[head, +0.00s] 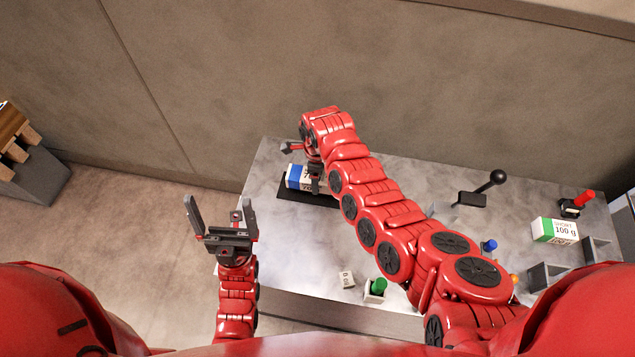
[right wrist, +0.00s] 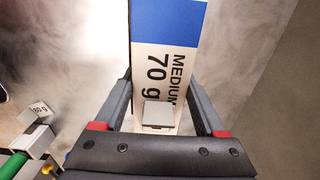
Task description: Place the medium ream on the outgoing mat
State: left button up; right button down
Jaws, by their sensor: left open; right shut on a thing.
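The medium ream (head: 298,177) is a white pack with a blue end, at the left end of the table in the head view. Its "MEDIUM 70 g" label shows in the right wrist view (right wrist: 175,50). My right gripper (head: 303,164) is shut on it, with one finger along each side. A dark mat (head: 318,201) lies under the ream. I cannot tell whether the ream touches it. My right arm hides part of the ream and mat. My left gripper (head: 220,205) is open and empty, left of the table's front edge.
A green and white ream (head: 555,231) stands at the right of the table, near grey bins (head: 600,249). A black-knobbed lever (head: 485,190), a red-handled tool (head: 577,203), a green knob (head: 378,286) and a small tag block (head: 346,279) are also on it. A wall runs behind.

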jog(key=shift+f+p, duration=0.3)
jog(key=shift+f, duration=1.35)
jog(key=shift+f, duration=0.1)
jog(key=shift+f+b, duration=0.15)
jog(key=shift+b, duration=0.2)
grip_release()
jog(key=shift+r, duration=0.2)
